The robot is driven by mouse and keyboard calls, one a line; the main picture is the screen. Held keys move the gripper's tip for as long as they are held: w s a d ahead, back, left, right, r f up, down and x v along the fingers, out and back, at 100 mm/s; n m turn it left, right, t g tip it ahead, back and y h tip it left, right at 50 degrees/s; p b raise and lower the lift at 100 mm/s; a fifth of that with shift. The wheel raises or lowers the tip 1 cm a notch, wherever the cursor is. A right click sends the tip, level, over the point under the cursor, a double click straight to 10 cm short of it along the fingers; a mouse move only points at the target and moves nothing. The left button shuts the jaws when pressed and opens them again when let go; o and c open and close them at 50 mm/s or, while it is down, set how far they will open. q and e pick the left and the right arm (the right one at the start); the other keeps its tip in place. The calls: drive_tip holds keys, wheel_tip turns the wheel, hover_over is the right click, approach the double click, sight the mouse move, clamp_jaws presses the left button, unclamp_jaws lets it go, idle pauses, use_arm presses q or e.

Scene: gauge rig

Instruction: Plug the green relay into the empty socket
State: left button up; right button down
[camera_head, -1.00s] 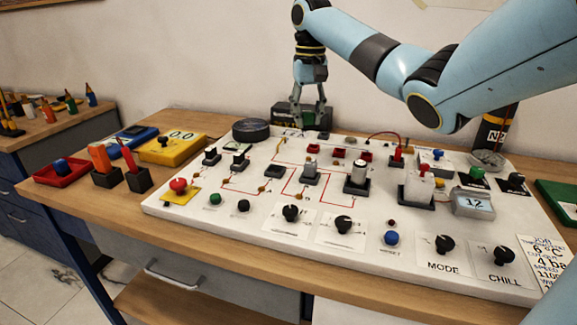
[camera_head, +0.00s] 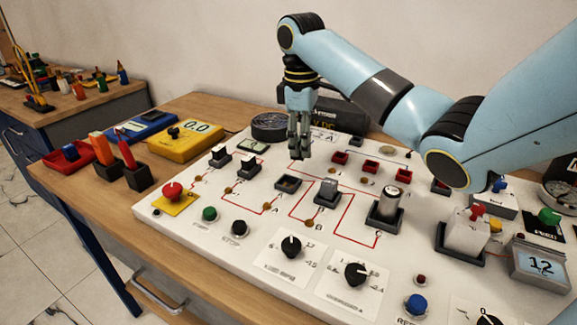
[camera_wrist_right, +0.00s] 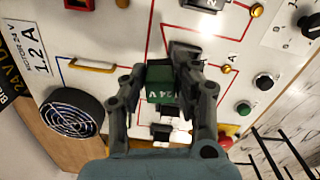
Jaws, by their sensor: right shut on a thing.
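My right gripper (camera_head: 300,155) hangs fingers down over the back of the white panel (camera_head: 245,238). In the right wrist view it (camera_wrist_right: 163,85) is shut on the green relay (camera_wrist_right: 160,82), a small block with white "24 V" lettering. In the head view the fingers hide the relay. The empty socket (camera_head: 288,183), a dark open frame, lies on the panel in front of and below the gripper. In the wrist view a dark socket shape (camera_wrist_right: 184,48) lies just beyond the relay, partly hidden by the fingers. The left gripper is not in view.
A grey block (camera_head: 327,192) and a silver cylinder (camera_head: 391,203) stand in holders right of the empty socket. Two black switches (camera_head: 220,156) sit to its left.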

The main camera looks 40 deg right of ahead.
use_arm(q)
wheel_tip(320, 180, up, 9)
drive_tip(key=p, duration=0.8)
use_arm(e)
drive_tip(key=s+a+r+n, duration=0.3)
drive_tip(key=a+n, duration=0.3)
drive_tip(key=n, duration=0.1)
drive_tip(key=s+a+r+n, duration=0.2)
drive_tip(key=a+r+n, duration=0.1)
drive_tip(key=a+n, duration=0.45)
drive_tip(key=b, duration=0.7)
hover_over(290, 183)
drive_tip(key=shift+n, duration=0.45)
wheel_tip(290, 183, down, 7)
drive_tip(key=shift+f, duration=0.15)
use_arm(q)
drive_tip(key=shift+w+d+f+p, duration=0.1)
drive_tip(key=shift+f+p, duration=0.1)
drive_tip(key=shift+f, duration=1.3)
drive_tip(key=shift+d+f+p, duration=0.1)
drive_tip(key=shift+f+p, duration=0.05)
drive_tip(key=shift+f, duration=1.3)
use_arm(e)
drive_tip(key=shift+f, duration=2.1)
drive_tip(key=c, duration=1)
unclamp_jaws()
drive_tip(key=shift+f, duration=0.1)
